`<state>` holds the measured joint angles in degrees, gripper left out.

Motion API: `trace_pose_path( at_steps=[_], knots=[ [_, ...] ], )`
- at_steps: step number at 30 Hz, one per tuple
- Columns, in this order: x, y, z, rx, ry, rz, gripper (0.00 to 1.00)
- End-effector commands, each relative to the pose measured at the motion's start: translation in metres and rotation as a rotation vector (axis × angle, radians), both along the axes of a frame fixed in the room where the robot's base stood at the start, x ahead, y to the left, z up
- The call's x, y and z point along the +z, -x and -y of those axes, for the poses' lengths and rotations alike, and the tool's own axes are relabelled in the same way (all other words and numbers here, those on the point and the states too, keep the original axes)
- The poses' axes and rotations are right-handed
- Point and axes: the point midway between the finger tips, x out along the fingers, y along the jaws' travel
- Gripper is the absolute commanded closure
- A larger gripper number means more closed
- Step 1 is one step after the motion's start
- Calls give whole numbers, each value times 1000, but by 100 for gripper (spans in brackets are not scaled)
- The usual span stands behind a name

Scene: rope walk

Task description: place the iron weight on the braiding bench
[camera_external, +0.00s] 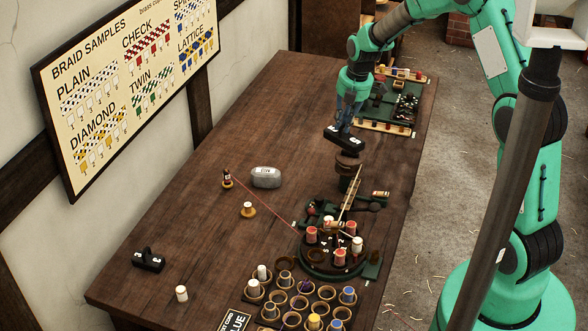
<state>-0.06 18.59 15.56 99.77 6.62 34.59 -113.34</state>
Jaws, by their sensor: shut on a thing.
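My gripper (346,122) is over the right half of the long dark wooden bench (230,130). It points down and is shut on a black iron weight (343,138) with a white label. The weight is just above or near a round brown wooden piece (347,162); I cannot tell whether they touch. A similar black weight (148,260) with a white mark stands at the bench's near left. The fingertips are partly hidden by the held weight.
A green braiding stand (330,258) with bobbins and a rack of cups (292,320) fill the near right. A grey block (265,177) and small spools (248,210) stand mid-bench. A green tray (380,105) lies behind my gripper. The far left bench top is clear.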

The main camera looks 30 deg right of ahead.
Motion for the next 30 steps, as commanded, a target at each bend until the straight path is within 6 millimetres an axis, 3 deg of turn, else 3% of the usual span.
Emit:
trace_pose_path(
  at_steps=[3,15,22,30],
  knots=[
    [3,6,38,-49,0,4,100],
    [4,37,146,-201,2,9,100],
    [3,53,183,-256,2,12,100],
    [2,66,208,-294,4,11,100]
  ],
)
